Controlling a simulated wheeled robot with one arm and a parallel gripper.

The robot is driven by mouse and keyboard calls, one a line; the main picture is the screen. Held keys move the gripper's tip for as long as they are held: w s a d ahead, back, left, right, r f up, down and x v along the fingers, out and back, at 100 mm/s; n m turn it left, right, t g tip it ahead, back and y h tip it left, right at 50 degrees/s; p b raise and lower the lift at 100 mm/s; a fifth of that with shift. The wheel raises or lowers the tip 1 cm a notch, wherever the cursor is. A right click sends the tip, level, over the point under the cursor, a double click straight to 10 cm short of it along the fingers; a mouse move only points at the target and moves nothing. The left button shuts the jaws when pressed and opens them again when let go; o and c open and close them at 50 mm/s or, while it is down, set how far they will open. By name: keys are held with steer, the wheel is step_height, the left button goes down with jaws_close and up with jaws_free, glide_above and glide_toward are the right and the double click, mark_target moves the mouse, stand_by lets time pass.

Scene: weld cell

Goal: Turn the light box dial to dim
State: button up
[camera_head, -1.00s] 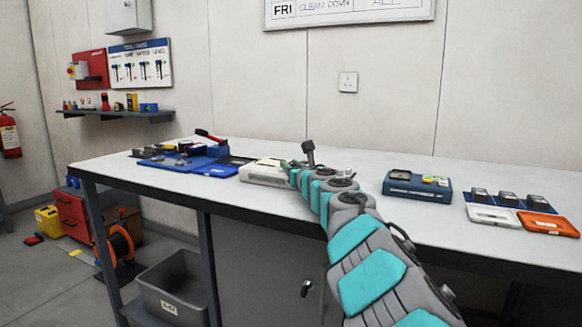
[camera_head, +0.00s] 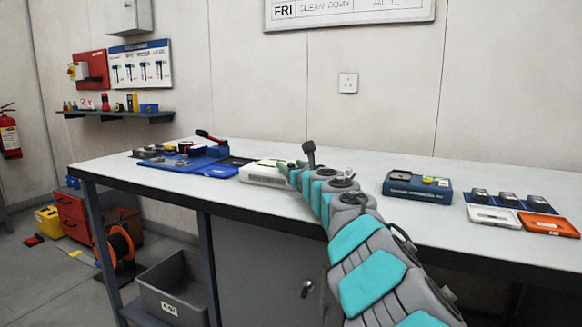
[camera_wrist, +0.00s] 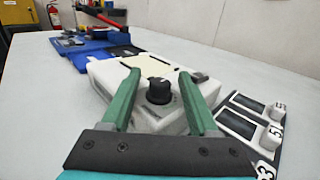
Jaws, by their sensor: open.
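The light box (camera_head: 262,181) is a low white case on the bench, partly hidden by my arm in the head view. In the wrist view the light box (camera_wrist: 104,72) has a pale top panel and a black dial (camera_wrist: 159,91) with a light pointer mark on its near face. My gripper (camera_wrist: 162,76) has green fingers, open, one on each side of the dial with gaps to it. In the head view my gripper (camera_head: 284,166) is at the box's right end. I cannot read any dial markings.
Right of the box in the wrist view is a dark board (camera_wrist: 248,122) with white numbered pieces. A blue tray (camera_head: 190,163) with tools lies left. A blue device (camera_head: 417,187) and an orange tray (camera_head: 548,224) stand right. The bench front is clear.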

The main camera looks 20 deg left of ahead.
steer(key=shift+b+v, duration=0.8)
steer(key=shift+v, duration=0.35)
steer(key=shift+b+v, duration=0.9)
steer(key=shift+v, duration=1.8)
